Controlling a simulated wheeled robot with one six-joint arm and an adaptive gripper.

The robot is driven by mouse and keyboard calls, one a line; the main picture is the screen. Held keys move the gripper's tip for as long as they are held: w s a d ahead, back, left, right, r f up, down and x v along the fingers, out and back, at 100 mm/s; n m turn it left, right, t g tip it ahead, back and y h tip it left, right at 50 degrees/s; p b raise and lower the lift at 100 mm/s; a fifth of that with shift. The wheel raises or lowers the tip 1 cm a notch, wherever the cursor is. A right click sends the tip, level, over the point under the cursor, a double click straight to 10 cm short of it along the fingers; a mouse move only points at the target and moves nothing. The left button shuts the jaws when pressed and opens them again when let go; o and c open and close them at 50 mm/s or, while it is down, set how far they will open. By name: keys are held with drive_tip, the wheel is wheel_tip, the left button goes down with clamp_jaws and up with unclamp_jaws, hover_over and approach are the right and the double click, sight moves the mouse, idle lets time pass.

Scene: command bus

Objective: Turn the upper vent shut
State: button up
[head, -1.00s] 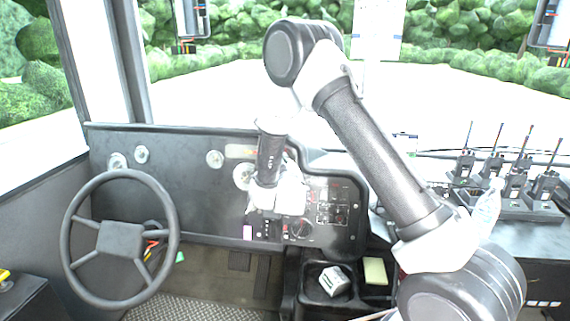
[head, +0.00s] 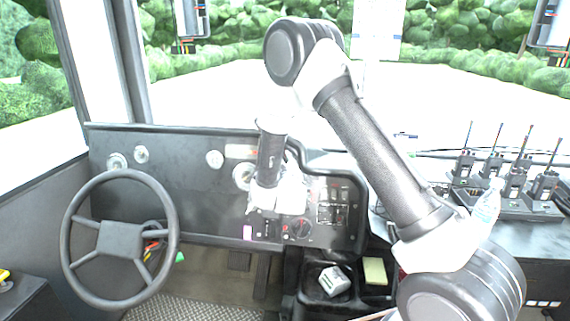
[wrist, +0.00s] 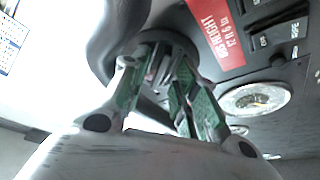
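In the wrist view a dark round fitting, which looks like the upper vent (wrist: 187,46), lies just beyond the fingertips. My gripper (wrist: 161,68) is open, its two green-padded fingers apart and pointing at this fitting. A paler strip shows between the fingertips; I cannot tell whether the fingers touch it or how far the vent is turned. In the head view my wrist hangs before the dashboard panel, and it hides the vent and the fingertips.
A thick dark curved rim (wrist: 103,45) runs close beside the left finger. A red label (wrist: 216,30), switches (wrist: 275,30) and a round gauge (wrist: 255,98) lie right of the gripper. The steering wheel (head: 66,235) stands left; radios (head: 513,183) stand right.

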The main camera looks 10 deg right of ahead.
drive_tip(key=s+a, duration=0.2)
drive_tip(key=s, duration=0.9)
drive_tip(key=shift+s+r, duration=0.2)
drive_tip(key=shift+s, duration=0.2)
